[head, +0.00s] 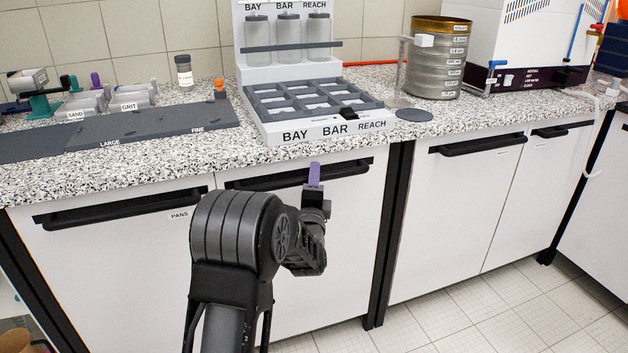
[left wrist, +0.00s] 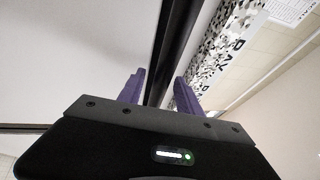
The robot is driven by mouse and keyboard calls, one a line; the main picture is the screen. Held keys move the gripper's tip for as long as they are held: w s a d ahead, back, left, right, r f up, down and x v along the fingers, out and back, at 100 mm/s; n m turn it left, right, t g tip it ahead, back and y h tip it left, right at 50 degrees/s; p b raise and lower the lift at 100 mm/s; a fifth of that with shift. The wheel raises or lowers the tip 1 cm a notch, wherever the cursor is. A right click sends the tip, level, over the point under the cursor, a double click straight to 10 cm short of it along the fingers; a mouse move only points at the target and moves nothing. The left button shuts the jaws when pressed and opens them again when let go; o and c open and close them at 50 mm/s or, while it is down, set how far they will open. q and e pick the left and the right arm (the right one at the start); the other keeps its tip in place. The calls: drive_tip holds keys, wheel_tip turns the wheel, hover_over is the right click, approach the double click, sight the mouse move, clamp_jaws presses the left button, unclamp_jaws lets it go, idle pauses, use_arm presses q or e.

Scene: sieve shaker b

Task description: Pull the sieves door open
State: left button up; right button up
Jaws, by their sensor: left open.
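A white cabinet door (head: 350,230) under the counter, right of the door labelled PANS, stands shut; my arm hides part of it and I cannot read its label. Its black bar handle (head: 345,169) runs along the top edge. My left gripper (head: 315,173), with purple fingers, is at this handle. In the left wrist view, the open fingers of my left gripper (left wrist: 158,90) stand on either side of the black handle (left wrist: 168,50); I cannot tell whether they touch it. My right gripper is not in view.
The PANS door (head: 120,260) with its own handle is on the left. More shut doors (head: 450,200) are on the right. The speckled counter above carries a labelled rack (head: 330,127), a sieve stack (head: 437,65) and a grey mat (head: 180,128). The tiled floor at right is clear.

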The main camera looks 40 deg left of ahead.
use_arm(q)
drive_tip(key=shift+c, duration=0.5)
clamp_jaws()
idle(0.8)
